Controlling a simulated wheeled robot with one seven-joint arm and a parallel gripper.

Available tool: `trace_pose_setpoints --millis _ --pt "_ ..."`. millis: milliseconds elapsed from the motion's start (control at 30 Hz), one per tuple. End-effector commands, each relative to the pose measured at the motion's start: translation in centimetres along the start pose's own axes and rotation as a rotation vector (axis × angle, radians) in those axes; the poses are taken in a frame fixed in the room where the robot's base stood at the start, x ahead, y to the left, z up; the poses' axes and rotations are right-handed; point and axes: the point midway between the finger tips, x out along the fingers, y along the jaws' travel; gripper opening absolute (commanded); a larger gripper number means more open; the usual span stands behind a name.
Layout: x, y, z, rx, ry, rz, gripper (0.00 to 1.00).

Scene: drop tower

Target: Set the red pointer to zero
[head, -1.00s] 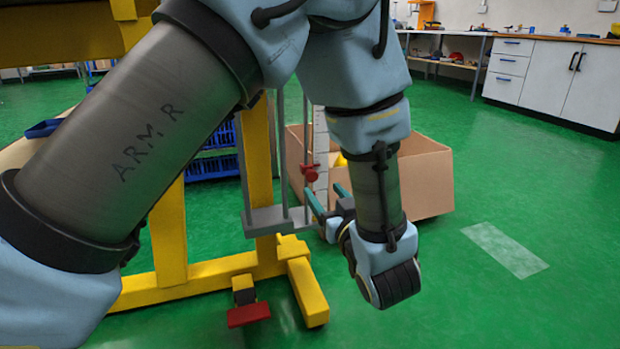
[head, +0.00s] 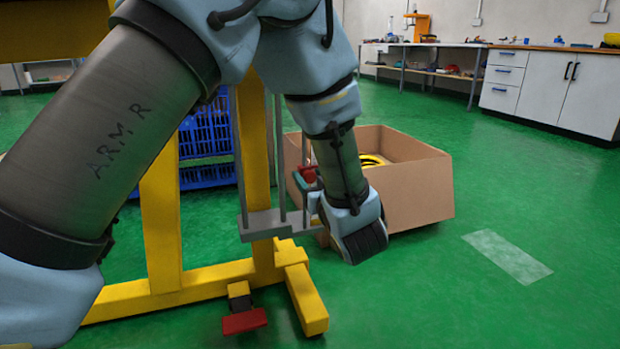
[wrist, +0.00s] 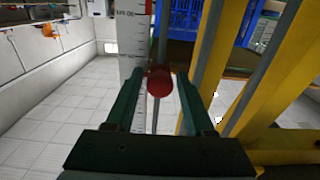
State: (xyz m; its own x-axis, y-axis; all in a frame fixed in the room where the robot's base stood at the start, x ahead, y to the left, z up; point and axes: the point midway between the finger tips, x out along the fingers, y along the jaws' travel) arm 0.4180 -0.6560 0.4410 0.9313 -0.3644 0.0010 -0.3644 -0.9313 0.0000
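The red pointer (head: 309,174) sits on a thin rod of the tower beside the pale scale. My gripper (wrist: 161,78) is open around the knob. In the head view, my gripper (head: 305,182) is at the pointer's height and partly hidden by my wrist. The white scale (wrist: 133,45) with tick marks runs just left of the knob in the wrist view. I cannot read the pointer's value.
The yellow tower frame (head: 160,220) stands close to my arm, with a grey bracket (head: 270,224) below the pointer. A red pedal (head: 244,322) is at its foot. A cardboard box (head: 415,190) stands behind my gripper. The green floor at right is free.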

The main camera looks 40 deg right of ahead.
Motion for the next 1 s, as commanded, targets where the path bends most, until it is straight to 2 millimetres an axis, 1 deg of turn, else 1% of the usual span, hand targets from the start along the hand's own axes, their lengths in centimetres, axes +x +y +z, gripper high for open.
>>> trace_pose_setpoints --millis 33,400,467,1000 --pt "-0.01 0.0 0.01 0.0 0.0 0.0 0.47" --pt "-0.03 0.0 0.02 0.0 0.0 0.0 0.05" --pt "-0.03 0.0 0.03 0.0 0.0 0.0 0.0" --pt "-0.04 0.0 0.03 0.0 0.0 0.0 0.0"
